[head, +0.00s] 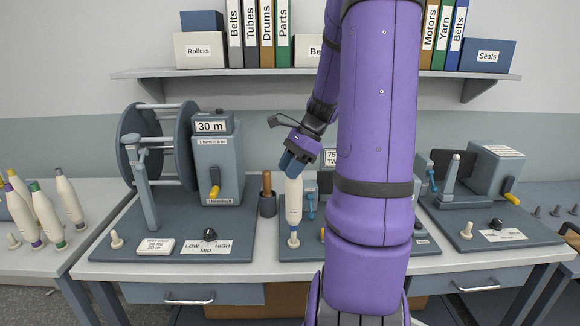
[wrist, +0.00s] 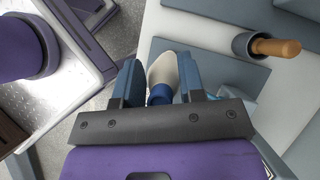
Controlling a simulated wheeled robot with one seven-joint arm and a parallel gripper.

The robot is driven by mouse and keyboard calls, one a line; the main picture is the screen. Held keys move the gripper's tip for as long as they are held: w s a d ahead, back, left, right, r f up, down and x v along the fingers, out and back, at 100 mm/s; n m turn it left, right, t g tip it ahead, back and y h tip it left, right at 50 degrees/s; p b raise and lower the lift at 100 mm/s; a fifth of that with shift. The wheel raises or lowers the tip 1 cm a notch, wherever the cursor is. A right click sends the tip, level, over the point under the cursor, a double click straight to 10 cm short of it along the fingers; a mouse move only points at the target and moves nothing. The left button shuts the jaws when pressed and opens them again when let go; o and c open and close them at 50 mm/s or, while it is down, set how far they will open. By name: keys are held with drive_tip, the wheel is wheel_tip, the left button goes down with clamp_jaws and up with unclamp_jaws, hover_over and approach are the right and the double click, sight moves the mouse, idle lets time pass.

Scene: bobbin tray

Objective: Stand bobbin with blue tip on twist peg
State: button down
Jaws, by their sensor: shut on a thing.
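My gripper (head: 293,165) is shut on the top part of a cream bobbin (head: 293,198) and holds it upright. In the wrist view the bobbin (wrist: 162,72) sits between the two blue-grey fingers, with a blue part near the gripper. My arm hides much of the middle machine, the twist tester.
Several bobbins with coloured tips (head: 45,215) stand at the far left. A cup with a brown-handled tool (head: 267,203) is close left of the held bobbin. A winder with a peg (head: 116,240) stands left, another machine with a peg (head: 467,230) right. A shelf (head: 300,73) runs above.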

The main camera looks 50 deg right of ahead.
sight(290, 184)
drive_tip(key=shift+f, duration=2.6)
drive_tip(key=c, duration=0.6)
unclamp_jaws()
drive_tip(key=shift+c, duration=0.2)
drive_tip(key=shift+r, duration=0.1)
drive_tip(key=v, duration=1)
drive_tip(key=shift+d+r, duration=0.2)
drive_tip(key=shift+r, duration=0.1)
drive_tip(key=shift+s, duration=0.1)
